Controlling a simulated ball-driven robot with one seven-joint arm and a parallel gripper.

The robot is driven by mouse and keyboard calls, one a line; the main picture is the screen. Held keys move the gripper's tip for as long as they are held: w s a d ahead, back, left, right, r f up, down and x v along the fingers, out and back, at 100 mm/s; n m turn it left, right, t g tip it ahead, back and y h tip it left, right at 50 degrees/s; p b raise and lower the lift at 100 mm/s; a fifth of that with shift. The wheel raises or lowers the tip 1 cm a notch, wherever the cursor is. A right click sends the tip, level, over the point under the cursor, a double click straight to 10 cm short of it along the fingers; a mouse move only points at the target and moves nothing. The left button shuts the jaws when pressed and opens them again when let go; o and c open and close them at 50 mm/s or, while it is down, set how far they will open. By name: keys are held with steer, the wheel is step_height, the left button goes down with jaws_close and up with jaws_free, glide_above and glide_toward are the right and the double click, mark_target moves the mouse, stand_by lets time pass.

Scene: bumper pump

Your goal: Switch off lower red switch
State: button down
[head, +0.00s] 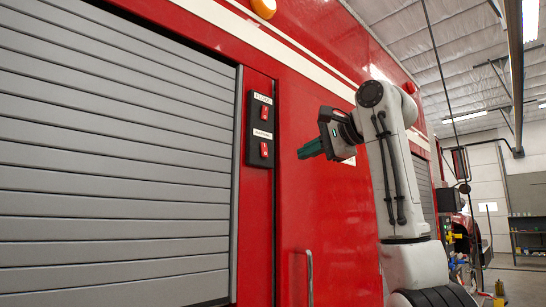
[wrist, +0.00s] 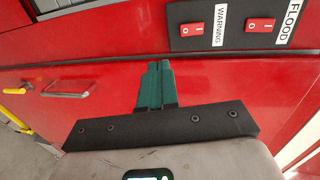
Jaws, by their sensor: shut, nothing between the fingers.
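A black switch panel (head: 252,158) on the red truck side holds two red rocker switches, one above the other. The lower red switch (head: 264,149) sits under a white label; in the wrist view it is the left one (wrist: 192,30), beside the WARNING label. The upper red switch (head: 264,113) is beside the FLOOD label in the wrist view (wrist: 260,25). I cannot tell which way either is tipped. My gripper (head: 301,153) has green fingers, shut and empty, right of the lower switch and apart from it. In the wrist view the fingertips (wrist: 159,65) point below and left of the panel.
A grey roller shutter (head: 110,150) fills the left of the head view. A metal grab handle (head: 310,275) stands out from the red side below my gripper. The red surface between gripper and panel is clear.

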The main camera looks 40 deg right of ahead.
mark_target(265, 153)
steer(key=s+r, duration=0.2)
steer(key=r, duration=0.1)
steer(key=a+r, duration=0.1)
steer(key=shift+s+r, duration=0.3)
steer(key=shift+s, duration=0.1)
steer(key=w+p, duration=0.1)
steer(key=w, duration=0.3)
steer(key=w+f+p, duration=0.1)
steer(key=w, duration=0.4)
steer(key=w+f+p, duration=0.1)
steer(key=w, duration=0.4)
steer(key=shift+a+f, duration=0.15)
